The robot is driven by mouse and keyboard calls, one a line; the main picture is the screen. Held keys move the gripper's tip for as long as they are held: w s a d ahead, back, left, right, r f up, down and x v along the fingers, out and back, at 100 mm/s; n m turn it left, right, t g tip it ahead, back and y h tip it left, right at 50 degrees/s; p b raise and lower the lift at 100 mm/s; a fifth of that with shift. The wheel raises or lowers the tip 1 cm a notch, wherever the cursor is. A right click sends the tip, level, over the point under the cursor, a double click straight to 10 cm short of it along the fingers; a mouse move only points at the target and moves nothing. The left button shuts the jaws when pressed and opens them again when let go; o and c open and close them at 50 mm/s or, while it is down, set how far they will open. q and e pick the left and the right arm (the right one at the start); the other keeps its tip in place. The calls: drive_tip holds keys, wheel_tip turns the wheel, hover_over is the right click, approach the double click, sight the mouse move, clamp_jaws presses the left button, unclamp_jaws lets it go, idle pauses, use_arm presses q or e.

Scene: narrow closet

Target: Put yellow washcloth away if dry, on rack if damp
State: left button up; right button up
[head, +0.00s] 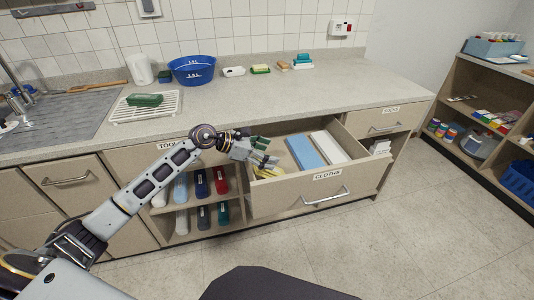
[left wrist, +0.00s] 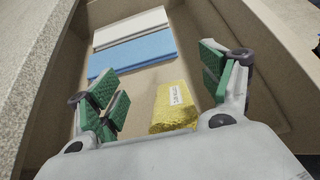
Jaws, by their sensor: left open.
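The yellow washcloth (left wrist: 173,107) lies folded or rolled on the drawer floor in the left wrist view, with a small white label on top. In the head view the yellow washcloth (head: 268,173) shows only in part, beside my gripper. My left gripper (head: 262,155) is over the left part of the open drawer marked CLOTHS (head: 318,188). In the left wrist view the open left gripper (left wrist: 165,85) has its green-padded fingers spread wide, with the washcloth between and below them. Nothing is held. My right gripper is not in view.
A blue folded cloth (head: 305,152) and a white one (head: 328,147) lie in the same drawer. A white rack (head: 160,106) with a green sponge (head: 145,100) stands on the counter by the sink. A blue basin (head: 192,70) is behind. Open shelves with bottles (head: 201,184) are left of the drawer.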

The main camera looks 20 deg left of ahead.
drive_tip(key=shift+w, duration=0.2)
use_arm(q)
drive_tip(key=shift+r, duration=0.2)
drive_tip(key=shift+r+p, duration=0.15)
drive_tip(key=shift+p, duration=0.15)
drive_tip(key=shift+s+a+r, duration=0.2)
drive_tip(key=shift+s+a, duration=0.05)
drive_tip(key=shift+a, duration=0.15)
drive_tip(key=v, duration=1.1)
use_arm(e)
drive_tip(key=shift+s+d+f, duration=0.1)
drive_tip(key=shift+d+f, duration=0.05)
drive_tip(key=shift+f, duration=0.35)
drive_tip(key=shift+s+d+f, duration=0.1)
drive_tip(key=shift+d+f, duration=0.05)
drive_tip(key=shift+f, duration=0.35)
use_arm(q)
drive_tip(key=shift+d, duration=0.1)
